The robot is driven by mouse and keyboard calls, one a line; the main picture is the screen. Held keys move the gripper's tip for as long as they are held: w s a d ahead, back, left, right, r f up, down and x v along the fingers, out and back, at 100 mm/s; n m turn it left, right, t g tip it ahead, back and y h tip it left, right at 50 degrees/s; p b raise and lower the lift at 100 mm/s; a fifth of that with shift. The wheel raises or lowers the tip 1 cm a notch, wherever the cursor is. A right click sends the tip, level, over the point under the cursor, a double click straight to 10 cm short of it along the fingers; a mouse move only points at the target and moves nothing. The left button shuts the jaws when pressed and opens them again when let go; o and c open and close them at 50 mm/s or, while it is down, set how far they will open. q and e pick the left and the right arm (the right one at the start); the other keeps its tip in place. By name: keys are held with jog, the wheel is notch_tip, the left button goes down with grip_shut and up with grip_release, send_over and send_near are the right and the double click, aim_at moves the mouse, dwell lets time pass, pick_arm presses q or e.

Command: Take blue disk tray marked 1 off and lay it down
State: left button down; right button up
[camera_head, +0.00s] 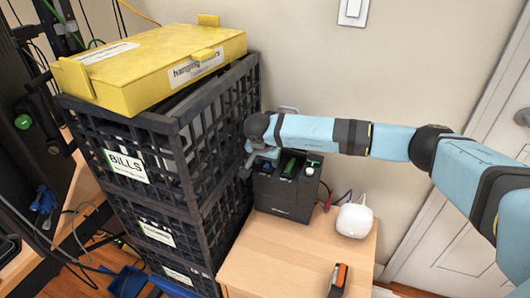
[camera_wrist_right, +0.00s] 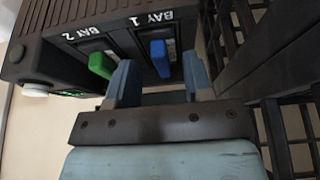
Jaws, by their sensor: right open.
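The black disk dock (camera_head: 283,197) stands on the small wooden cabinet, beside the crate stack; the wrist view shows its top face (camera_wrist_right: 60,45) with bays marked 1 and 2. The blue disk tray (camera_wrist_right: 160,58) shows as a blue tab in bay 1. A green tray tab (camera_wrist_right: 100,65) sits in bay 2. My right gripper (camera_wrist_right: 160,78) is open, its two blue fingers on either side of the blue tab with gaps showing. In the head view the right gripper (camera_head: 262,155) is at the dock's left end, largely hidden, and hides the blue tray. My left gripper is out of view.
Stacked black crates (camera_head: 185,165) stand close left of the dock, with a yellow folder box (camera_head: 150,65) on top. A white rounded device (camera_head: 355,220) is right of the dock. A black-and-orange object (camera_head: 338,280) lies at the front. The cabinet top (camera_head: 285,250) is otherwise clear.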

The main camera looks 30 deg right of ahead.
jog(key=shift+x, duration=0.85)
jog(key=shift+c, duration=0.2)
jog(key=c, duration=0.8)
jog(key=shift+r, duration=0.1)
jog(key=shift+r, duration=0.1)
jog(key=shift+r+p, duration=0.6)
jog(key=shift+r, duration=0.2)
jog(key=shift+r, duration=0.1)
jog(key=shift+r+p, duration=0.3)
jog(key=shift+r, duration=0.1)
jog(key=shift+r, duration=0.2)
